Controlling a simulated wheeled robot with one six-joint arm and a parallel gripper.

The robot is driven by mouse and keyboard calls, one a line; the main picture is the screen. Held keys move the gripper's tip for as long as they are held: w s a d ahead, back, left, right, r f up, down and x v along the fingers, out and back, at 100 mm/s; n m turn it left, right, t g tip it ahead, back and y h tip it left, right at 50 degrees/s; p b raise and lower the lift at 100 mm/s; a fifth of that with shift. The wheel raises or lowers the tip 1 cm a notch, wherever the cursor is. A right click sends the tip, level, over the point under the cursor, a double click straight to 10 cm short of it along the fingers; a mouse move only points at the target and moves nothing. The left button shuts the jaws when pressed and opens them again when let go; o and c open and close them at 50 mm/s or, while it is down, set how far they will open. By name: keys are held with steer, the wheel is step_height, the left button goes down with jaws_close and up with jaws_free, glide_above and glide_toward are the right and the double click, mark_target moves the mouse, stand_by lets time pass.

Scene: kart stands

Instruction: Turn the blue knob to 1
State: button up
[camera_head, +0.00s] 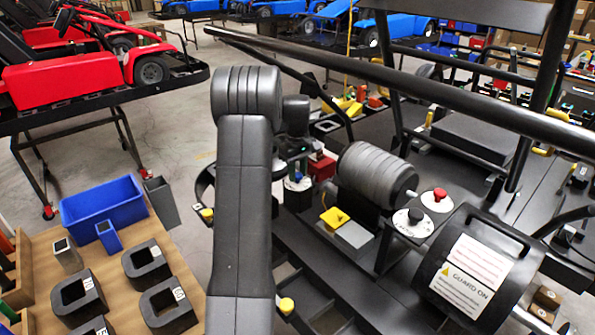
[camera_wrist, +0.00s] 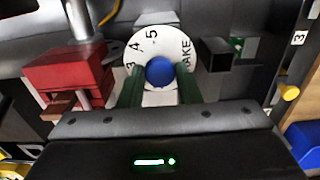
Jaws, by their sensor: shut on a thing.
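The blue knob (camera_wrist: 160,71) sits in the middle of a white dial (camera_wrist: 153,45) in the wrist view. The dial carries the numbers 3, 4 and 5 on its upper left and lettering ending in "AKE" on its right. I cannot see a 1 or any pointer; the lower dial is hidden by my gripper. My gripper (camera_wrist: 160,84) has its two dark green fingers on either side of the knob, shut on it. In the head view my gripper (camera_head: 297,158) is beyond my arm, over the small dial, and the knob is mostly hidden.
A red block (camera_wrist: 70,75) with a grey post stands close left of the dial, and a dark open box (camera_wrist: 215,53) is on its right. In the head view a grey ribbed cylinder (camera_head: 375,175), a red button (camera_head: 440,195) and a black guard drum (camera_head: 475,270) stand to the right.

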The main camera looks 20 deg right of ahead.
mark_target(297, 174)
steer(key=o, duration=1)
steer(key=shift+c, duration=0.2)
steer(key=shift+r, duration=0.1)
step_height(297, 174, up, 14)
steer(key=b, duration=0.1)
steer(key=shift+f, duration=0.25)
step_height(297, 174, down, 14)
steer(key=shift+r+p, duration=0.1)
steer(key=shift+p, duration=0.4)
steer(key=shift+r, duration=0.2)
